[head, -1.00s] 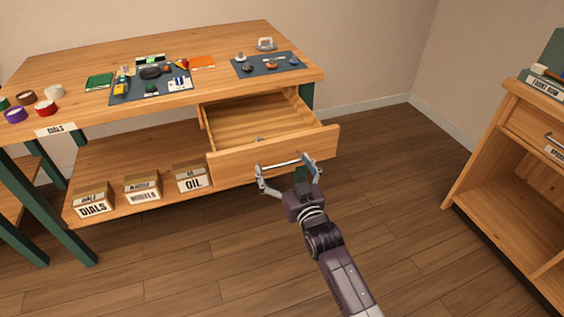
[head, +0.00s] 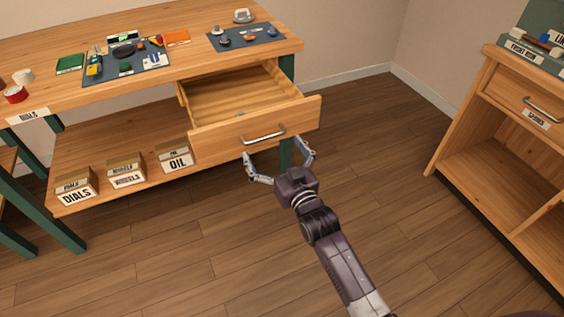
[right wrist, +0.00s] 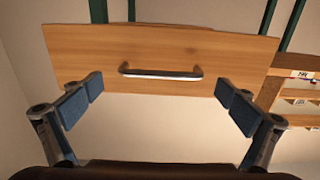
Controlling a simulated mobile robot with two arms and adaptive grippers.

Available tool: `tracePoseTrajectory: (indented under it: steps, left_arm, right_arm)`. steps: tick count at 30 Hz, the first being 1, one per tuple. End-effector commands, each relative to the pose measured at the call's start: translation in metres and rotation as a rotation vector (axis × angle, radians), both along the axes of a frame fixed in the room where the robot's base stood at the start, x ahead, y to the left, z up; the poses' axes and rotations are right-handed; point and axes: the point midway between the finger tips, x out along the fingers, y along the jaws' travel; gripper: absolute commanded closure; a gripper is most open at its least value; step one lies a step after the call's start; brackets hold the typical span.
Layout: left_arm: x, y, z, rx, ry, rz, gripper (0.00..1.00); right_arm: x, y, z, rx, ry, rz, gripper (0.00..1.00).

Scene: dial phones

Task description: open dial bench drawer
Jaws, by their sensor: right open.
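The dial bench drawer (head: 225,122) stands pulled out under the right part of the bench top (head: 200,65) in the head view. Its inside shows from above. Its metal bar handle (head: 263,134) is on the front panel and also shows in the right wrist view (right wrist: 160,73). My right gripper (head: 279,150) is open and empty just in front of the drawer, its fingers apart and clear of the handle. In the right wrist view its two blue-padded fingers (right wrist: 160,95) are spread wide, with the handle farther off between them. My left gripper is not in view.
Boxes labelled DIALS (head: 76,188), WHEELS (head: 127,174) and OIL (head: 177,158) stand on the lower shelf. Dark mats with small parts lie on the bench top. A wooden cabinet (head: 500,150) stands at the right. The floor between is clear.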

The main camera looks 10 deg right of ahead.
Motion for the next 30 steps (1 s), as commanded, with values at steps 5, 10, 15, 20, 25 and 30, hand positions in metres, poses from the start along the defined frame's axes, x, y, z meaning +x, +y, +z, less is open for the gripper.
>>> tracePoseTrajectory:
  steps: [5,10,15,20,25,30]
  left_arm:
    - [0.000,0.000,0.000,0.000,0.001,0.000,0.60]
    - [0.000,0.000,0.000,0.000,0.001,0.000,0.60]
    - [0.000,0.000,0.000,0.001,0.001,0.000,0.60]
    - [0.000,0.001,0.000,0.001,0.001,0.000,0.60]
    - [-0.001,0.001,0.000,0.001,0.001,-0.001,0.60]
    - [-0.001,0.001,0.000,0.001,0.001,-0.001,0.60]
  right_arm:
    - [-0.037,-0.013,-0.001,-0.002,0.002,0.000,0.00]
    - [-0.062,-0.021,-0.001,-0.001,0.001,-0.001,0.00]
    - [-0.073,-0.025,0.000,-0.001,-0.001,-0.001,0.00]
    - [-0.074,-0.025,0.000,-0.001,-0.001,-0.001,0.00]
    - [-0.074,-0.025,0.000,-0.001,-0.001,-0.001,0.00]
    - [-0.074,-0.025,0.000,-0.001,-0.001,-0.001,0.00]
